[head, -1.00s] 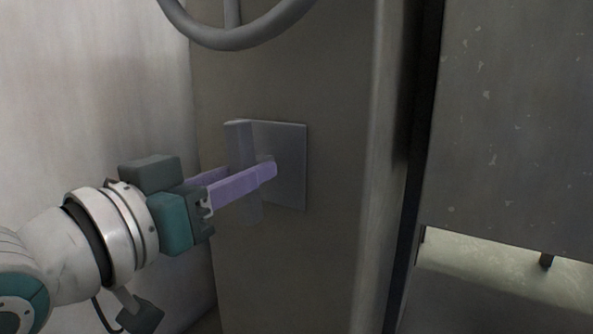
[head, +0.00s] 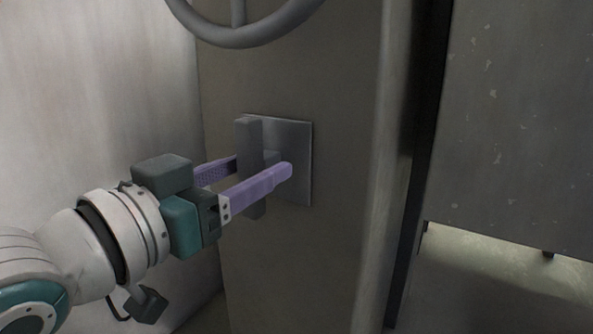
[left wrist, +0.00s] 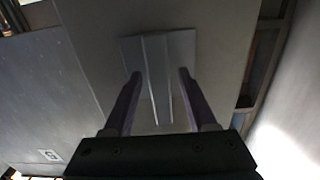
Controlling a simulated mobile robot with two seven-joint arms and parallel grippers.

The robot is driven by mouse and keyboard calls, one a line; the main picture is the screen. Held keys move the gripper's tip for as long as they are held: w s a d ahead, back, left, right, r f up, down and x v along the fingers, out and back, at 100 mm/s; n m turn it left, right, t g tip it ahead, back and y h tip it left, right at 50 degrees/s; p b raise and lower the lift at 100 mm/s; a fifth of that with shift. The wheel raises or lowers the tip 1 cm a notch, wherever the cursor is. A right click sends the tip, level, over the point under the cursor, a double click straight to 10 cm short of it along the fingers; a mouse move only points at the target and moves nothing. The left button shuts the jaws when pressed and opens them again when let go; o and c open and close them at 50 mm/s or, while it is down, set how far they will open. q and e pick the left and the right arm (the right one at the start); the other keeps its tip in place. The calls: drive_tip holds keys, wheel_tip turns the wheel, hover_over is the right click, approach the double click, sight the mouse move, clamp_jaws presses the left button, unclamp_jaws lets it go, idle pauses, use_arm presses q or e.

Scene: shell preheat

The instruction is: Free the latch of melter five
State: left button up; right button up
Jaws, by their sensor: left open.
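The latch handle (head: 250,135) is a grey upright bar standing out from a square metal plate (head: 295,140) on the front of a tall grey-brown cabinet. My left gripper (head: 262,172) is open, with one purple finger on each side of the bar. In the left wrist view the bar (left wrist: 157,75) runs between the two fingers (left wrist: 160,80), with a gap visible on both sides, and the plate (left wrist: 183,45) lies behind it. The lower part of the bar is partly hidden by the near finger. My right gripper is not in view.
A grey handwheel (head: 245,35) sits on the cabinet (head: 335,110) above the plate. A pale wall (head: 95,80) stands close on the left. A dark gap divides the cabinet from a large grey panel (head: 515,120) at right.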

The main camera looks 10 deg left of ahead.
use_arm(q)
drive_tip(key=p+v, duration=0.4)
drive_tip(key=v, duration=0.6)
